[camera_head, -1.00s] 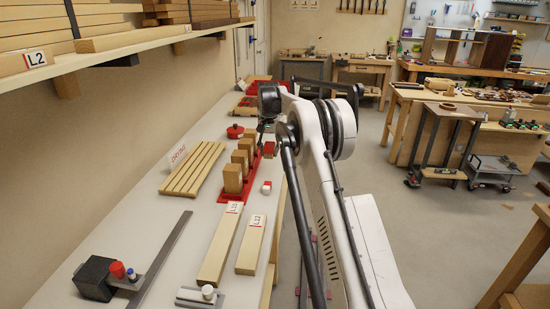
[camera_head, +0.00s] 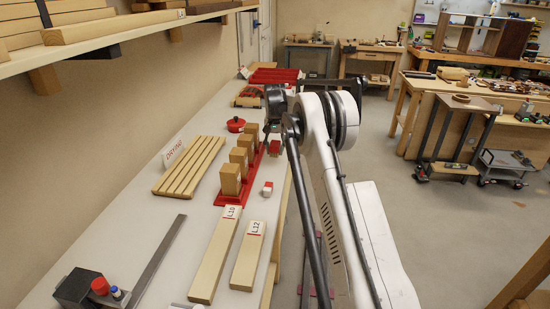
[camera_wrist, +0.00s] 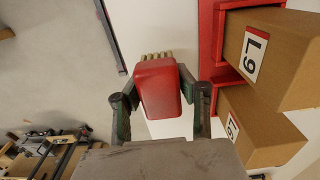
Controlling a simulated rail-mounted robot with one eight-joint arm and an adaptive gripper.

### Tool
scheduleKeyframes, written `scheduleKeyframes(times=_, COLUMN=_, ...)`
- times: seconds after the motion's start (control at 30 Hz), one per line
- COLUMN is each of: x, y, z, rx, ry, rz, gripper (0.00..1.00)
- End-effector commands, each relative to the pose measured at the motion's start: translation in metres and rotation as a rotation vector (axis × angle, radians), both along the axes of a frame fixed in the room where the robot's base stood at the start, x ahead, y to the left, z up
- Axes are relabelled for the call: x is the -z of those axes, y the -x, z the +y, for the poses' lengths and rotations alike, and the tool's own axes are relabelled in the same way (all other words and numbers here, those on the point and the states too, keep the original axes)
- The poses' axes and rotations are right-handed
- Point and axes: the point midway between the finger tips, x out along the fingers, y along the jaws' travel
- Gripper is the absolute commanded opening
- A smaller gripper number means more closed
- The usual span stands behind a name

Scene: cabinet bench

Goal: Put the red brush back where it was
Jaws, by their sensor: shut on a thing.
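The red brush (camera_wrist: 158,90) is a red rounded block with a row of tan tufts at its far end in the wrist view. My gripper (camera_wrist: 160,97) is shut on it, one finger on each side. In the head view the brush (camera_head: 274,147) is a small red patch below my gripper (camera_head: 269,138), partly hidden by my arm. It hangs near the bench's right edge, beside the red rack (camera_head: 229,199). Contact with the bench cannot be told.
Brown blocks (camera_head: 231,180) stand in the rack, close right of the gripper in the wrist view. A slatted wooden rack (camera_head: 190,165), DRYING sign (camera_head: 172,151), red lidded pot (camera_head: 235,124), red-white piece (camera_head: 267,189) and labelled boards (camera_head: 248,255) lie on the bench. A shelf overhangs left.

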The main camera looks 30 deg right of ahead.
Motion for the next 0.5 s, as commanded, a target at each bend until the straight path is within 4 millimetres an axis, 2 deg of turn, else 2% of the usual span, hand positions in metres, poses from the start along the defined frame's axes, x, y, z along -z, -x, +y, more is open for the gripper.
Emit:
scheduleKeyframes(times=0.17, x=0.014, y=0.000, z=0.000, rx=0.000, ry=0.000, rz=0.000, gripper=0.00)
scheduleKeyframes(times=0.33, x=0.035, y=0.000, z=0.000, rx=0.000, ry=0.000, rz=0.000, gripper=0.00)
scheduleKeyframes(times=0.5, x=0.039, y=0.000, z=0.000, rx=0.000, ry=0.000, rz=0.000, gripper=0.00)
